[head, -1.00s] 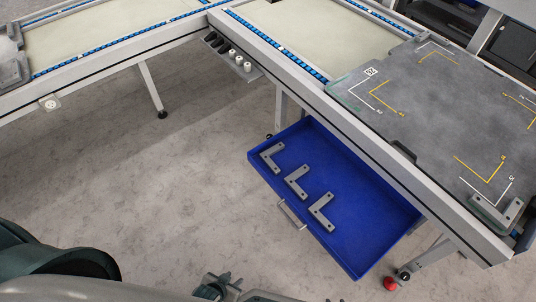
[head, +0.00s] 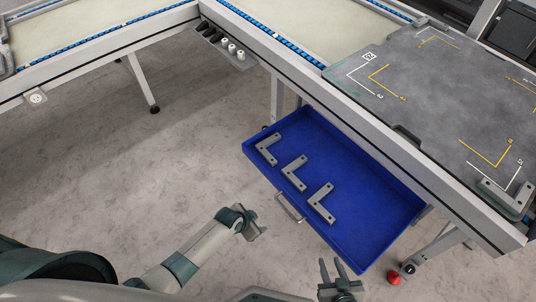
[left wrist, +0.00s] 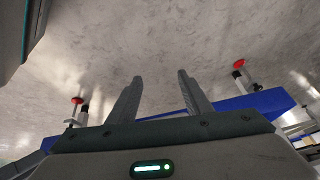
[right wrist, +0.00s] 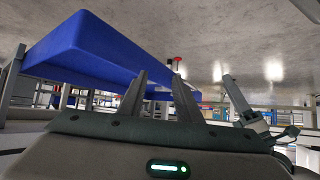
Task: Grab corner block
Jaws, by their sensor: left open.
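Three grey L-shaped corner blocks lie flat in a row in the open blue drawer (head: 375,220): a far one (head: 265,152), a middle one (head: 291,176) and a near one (head: 320,208). Another corner block (head: 508,199) sits at the near right corner of the dark plate (head: 440,100). My left gripper (head: 258,231) is open and empty, over the floor left of the drawer handle; its spread fingers show in the left wrist view (left wrist: 158,80). My right gripper (head: 336,266) is open and empty, in front of the drawer's near side; its fingers show in the right wrist view (right wrist: 160,75).
The drawer handle (head: 290,208) juts out toward the floor. The workbench rail (head: 390,160) runs above the drawer's far side. White and yellow corner marks are on the plate. A red-topped foot (head: 394,278) stands by the bench leg. The floor at left is clear.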

